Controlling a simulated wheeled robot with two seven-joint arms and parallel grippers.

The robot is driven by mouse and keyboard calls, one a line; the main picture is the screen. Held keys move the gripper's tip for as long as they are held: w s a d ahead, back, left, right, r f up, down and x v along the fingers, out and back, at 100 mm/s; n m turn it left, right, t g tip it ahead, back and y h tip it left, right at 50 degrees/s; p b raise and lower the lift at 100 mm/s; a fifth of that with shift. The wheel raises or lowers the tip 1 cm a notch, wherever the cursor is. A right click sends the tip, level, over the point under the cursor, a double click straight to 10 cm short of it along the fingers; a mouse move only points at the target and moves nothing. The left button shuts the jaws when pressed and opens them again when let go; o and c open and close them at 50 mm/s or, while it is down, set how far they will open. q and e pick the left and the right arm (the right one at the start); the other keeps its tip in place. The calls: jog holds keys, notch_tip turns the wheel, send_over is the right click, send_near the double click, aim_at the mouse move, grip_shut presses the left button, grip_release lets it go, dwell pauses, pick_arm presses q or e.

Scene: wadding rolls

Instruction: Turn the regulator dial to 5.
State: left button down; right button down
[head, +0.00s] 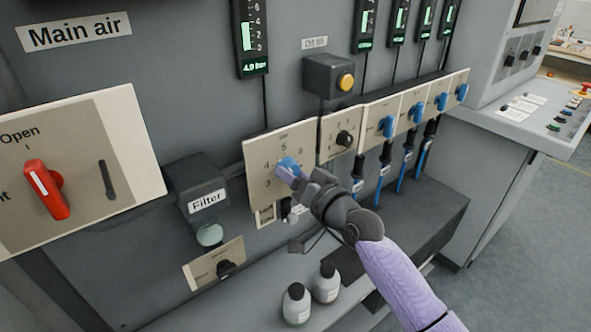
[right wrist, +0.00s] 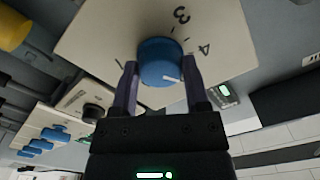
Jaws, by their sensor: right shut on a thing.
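The regulator dial is a blue round knob (head: 289,162) on a beige plate (head: 257,150) marked with numbers, including 3, 4 and 5. My right gripper (head: 291,171) is shut on the knob, one finger on each side. In the right wrist view the gripper (right wrist: 160,70) straddles the knob (right wrist: 158,56). The knob's white mark points to the lower right, past the 4; the number it points at is hidden there. The gauge (head: 250,38) above the plate reads 4.9 bar. My left gripper is not in view.
A red switch (head: 46,188) sits on the left panel. A filter housing (head: 200,187) juts out left of the dial. A black knob (head: 345,139) and several blue valves are to the right. Two bottles (head: 297,304) (head: 326,283) stand on the ledge below.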

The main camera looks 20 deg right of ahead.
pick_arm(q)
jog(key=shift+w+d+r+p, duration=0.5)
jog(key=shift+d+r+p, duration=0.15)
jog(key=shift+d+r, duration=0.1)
pick_arm(e)
jog(key=m, duration=0.4)
jog(key=shift+m, duration=0.4)
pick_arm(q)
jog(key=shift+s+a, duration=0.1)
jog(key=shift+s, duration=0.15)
pick_arm(e)
jog(key=shift+m, duration=0.3)
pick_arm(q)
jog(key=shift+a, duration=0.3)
pick_arm(e)
jog(key=c, duration=0.5)
grip_release()
jog(key=shift+c, duration=0.2)
jog(key=o, duration=0.5)
jog(key=shift+c, duration=0.2)
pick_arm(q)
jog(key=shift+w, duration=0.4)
